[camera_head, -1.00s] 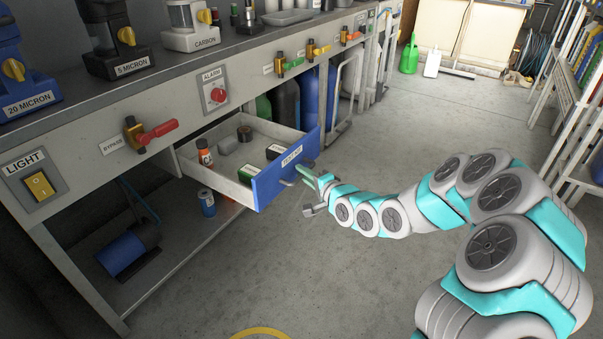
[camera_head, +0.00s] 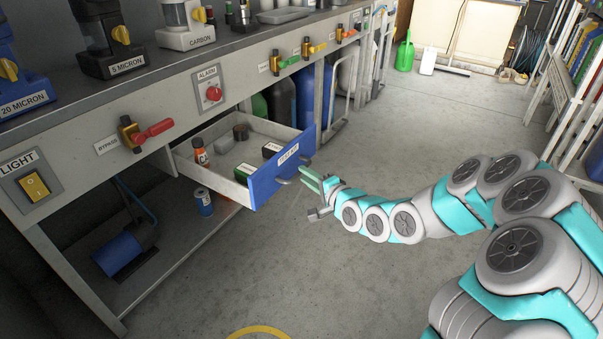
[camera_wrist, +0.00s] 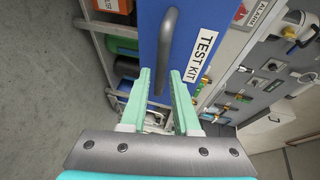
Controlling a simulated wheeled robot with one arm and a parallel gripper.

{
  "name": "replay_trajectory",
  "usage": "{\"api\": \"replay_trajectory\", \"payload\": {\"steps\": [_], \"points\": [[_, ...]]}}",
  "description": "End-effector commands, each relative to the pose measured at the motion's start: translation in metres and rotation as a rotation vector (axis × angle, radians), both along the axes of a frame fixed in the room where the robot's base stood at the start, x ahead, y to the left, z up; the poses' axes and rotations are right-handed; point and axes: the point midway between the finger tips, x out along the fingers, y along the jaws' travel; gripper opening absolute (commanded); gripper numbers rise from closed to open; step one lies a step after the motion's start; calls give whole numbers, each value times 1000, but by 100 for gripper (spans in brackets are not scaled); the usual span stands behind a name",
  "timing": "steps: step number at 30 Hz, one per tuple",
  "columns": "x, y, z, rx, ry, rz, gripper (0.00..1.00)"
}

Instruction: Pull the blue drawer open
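The blue-fronted drawer (camera_head: 266,180) labelled TEST KIT stands pulled well out of the bench, its grey tray showing. In the wrist view its blue front (camera_wrist: 197,15) and dark bar handle (camera_wrist: 167,45) are close ahead. My gripper (camera_head: 309,179) is in front of the drawer face, its green fingers pointing toward it.
The drawer holds an orange can (camera_head: 200,151), a dark round item (camera_head: 240,132) and small green-and-black boxes (camera_head: 245,171). A blue can (camera_head: 203,202) stands on the lower shelf. Valves line the bench front. The grey floor (camera_head: 400,290) is open; a shelf rack (camera_head: 565,85) stands at right.

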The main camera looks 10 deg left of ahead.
Motion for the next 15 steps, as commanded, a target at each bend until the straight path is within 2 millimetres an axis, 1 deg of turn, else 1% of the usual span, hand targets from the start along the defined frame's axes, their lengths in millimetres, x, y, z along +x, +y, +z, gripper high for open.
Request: {"api": "replay_trajectory", "payload": {"steps": [1, 6, 9, 15], "points": [[-5, -7, 1, 1, 2, -4, 30], [-20, -21, 5, 1, 0, -2, 30], [-25, -27, 7, 0, -1, -3, 30], [-31, -30, 8, 1, -1, -1, 30]]}}
